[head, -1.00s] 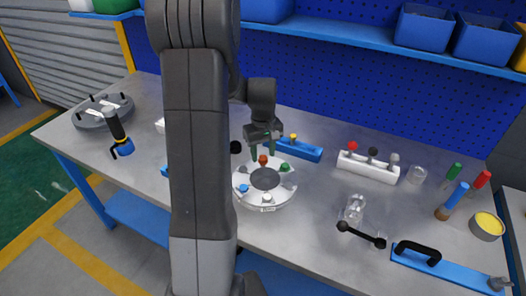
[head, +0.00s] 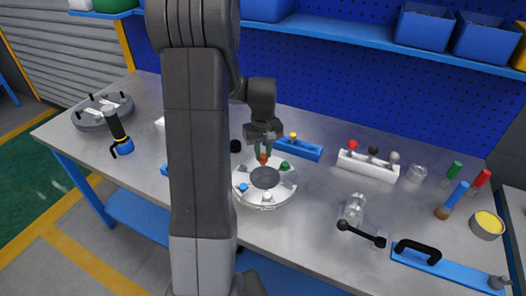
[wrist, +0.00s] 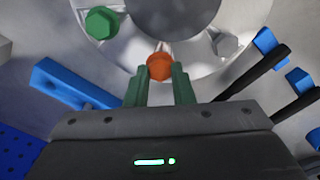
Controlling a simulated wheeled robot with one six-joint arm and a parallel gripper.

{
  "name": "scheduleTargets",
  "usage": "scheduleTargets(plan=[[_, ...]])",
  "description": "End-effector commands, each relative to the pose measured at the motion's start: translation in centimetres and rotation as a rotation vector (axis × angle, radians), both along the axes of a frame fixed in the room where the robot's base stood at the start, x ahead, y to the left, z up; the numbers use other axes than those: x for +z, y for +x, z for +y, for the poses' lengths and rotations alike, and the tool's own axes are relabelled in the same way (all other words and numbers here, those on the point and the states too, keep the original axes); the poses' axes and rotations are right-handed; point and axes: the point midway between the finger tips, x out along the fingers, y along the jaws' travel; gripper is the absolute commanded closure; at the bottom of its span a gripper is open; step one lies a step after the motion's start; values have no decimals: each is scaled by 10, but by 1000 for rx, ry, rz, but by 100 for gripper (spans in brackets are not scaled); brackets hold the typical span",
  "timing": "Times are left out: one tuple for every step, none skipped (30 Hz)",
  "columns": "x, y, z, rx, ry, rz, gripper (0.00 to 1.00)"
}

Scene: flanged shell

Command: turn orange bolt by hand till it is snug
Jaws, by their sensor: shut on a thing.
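The orange bolt (head: 263,158) stands at the back edge of the round white flanged shell (head: 280,199). In the wrist view its orange hex head (wrist: 160,66) sits between the green fingertips of my gripper (wrist: 161,80). My gripper (head: 263,150) points down from above and is shut on the bolt head. The green bolt (head: 284,166), blue bolt (head: 243,187) and a pale bolt (head: 267,196) stand around the same flange. The bolt's shank and the seat under its head are hidden.
A blue holder (head: 305,150) with a yellow-topped piece lies close behind my gripper. A white rack (head: 367,167) stands to the right. A clear part (head: 353,208) and a black-handled tool (head: 362,235) lie at front right. My arm hides the bench's left middle.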

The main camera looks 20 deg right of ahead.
Motion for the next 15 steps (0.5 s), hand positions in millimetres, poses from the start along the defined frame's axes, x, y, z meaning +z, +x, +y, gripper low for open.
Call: scheduleTargets(plan=[[0,0,0,-28,-1,-1,100],[0,0,0,-48,-1,-1,100],[0,0,0,-78,-1,-1,100],[0,0,0,-102,-1,-2,100],[0,0,0,-128,-1,-2,100],[0,1,0,-163,-1,-2,100],[0,1,0,-191,-1,-2,100],[0,1,0,-219,-1,-2,100],[0,1,0,-257,-1,-2,100],[1,1,-1,-286,-1,-3,100],[1,1,-1,-315,-1,-3,100],[1,1,-1,-353,-1,-3,100],[1,1,-1,-381,-1,-3,100],[1,1,-1,-410,-2,-4,100],[1,1,-1,-448,-2,-4,100]])
